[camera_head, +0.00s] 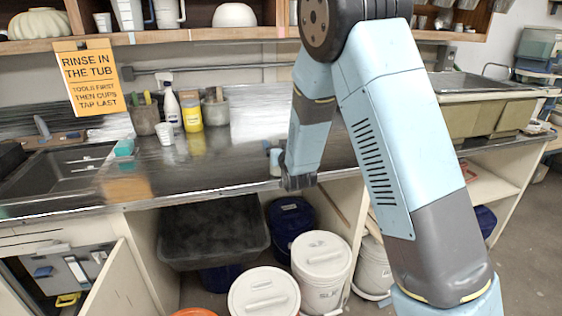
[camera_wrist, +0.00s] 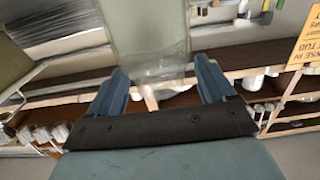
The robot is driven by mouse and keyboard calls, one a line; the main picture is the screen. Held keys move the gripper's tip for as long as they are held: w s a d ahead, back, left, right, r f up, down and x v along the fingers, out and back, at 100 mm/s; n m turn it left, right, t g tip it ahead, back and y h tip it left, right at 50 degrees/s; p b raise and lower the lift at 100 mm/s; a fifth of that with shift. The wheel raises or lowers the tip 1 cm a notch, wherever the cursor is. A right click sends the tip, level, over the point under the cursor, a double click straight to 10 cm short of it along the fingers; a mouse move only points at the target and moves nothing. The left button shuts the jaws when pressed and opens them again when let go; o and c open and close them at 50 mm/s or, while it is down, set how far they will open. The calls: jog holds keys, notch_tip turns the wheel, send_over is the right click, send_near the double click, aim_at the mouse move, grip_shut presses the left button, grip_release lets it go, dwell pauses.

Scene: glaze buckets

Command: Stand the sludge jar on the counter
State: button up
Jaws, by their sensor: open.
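My gripper (camera_head: 286,172) is low over the front part of the counter (camera_head: 225,165) in the head view. In the wrist view its two dark blue fingers (camera_wrist: 161,68) stand apart, open. A pale, translucent container, which looks like the sludge jar (camera_wrist: 150,35), shows between and beyond the fingers, cut off by the top of the picture. I see gaps between it and the fingers. In the head view a small pale shape, likely the same jar (camera_head: 275,161), is just left of my gripper, seemingly upright at the counter. Whether its base touches the counter is unclear.
A spray bottle (camera_head: 172,106), a yellow-labelled bottle (camera_head: 192,113), tool pots (camera_head: 215,109) and a white cup (camera_head: 165,134) stand at the counter's back left. The sink (camera_head: 60,170) is at far left. Lidded buckets (camera_head: 320,258) stand below. The counter's middle is clear.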

aim_at(277, 140)
jog(key=shift+x, duration=1.7)
jog(key=shift+c, duration=0.4)
jog(key=shift+d, duration=0.1)
grip_shut()
